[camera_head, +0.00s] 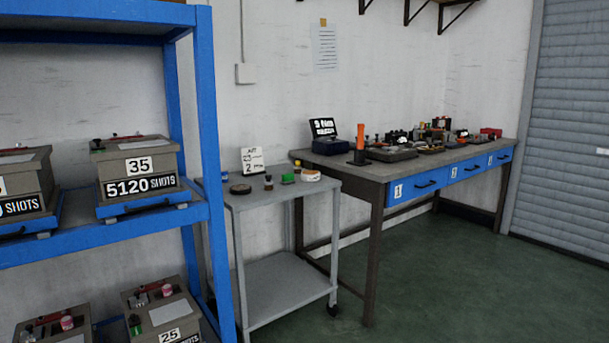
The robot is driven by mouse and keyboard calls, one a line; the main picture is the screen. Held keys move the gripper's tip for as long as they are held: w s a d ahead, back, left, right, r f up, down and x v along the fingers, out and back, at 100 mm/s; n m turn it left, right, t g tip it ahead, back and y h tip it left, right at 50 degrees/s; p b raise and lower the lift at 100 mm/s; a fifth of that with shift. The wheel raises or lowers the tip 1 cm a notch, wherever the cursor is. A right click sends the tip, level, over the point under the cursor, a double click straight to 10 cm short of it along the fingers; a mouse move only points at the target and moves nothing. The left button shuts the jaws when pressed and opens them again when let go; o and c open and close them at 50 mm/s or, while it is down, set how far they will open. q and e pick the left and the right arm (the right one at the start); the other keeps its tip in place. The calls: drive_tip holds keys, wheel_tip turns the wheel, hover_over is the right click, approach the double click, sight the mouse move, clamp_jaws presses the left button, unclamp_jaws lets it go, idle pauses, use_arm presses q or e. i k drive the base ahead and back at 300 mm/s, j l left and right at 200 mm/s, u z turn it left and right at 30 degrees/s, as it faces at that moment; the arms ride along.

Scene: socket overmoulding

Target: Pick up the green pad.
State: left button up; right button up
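A small green block-like thing (288,179), which looks like the green pad, lies on the top shelf of a grey trolley (280,199). It sits near the middle of that top, between a small dark jar with an amber lid (268,182) and a white rounded thing with an orange mark (310,176). It is small in the view and its details cannot be told. Neither of my grippers is in view.
Left of the trolley stands a blue rack (212,150) with labelled boxes (138,169). A brown workbench (376,172) with blue drawers and many small items stands behind right. A dark disc (240,189) and a white card (252,160) are on the trolley. Green floor (450,290) is clear at front right.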

sight(287, 178)
drive_tip(key=i+z, duration=0.15)
drive_tip(key=i, duration=0.4)
drive_tip(key=i+j+z, duration=0.15)
drive_tip(key=i, duration=0.35)
drive_tip(key=i+j+z, duration=0.1)
drive_tip(key=i, duration=0.45)
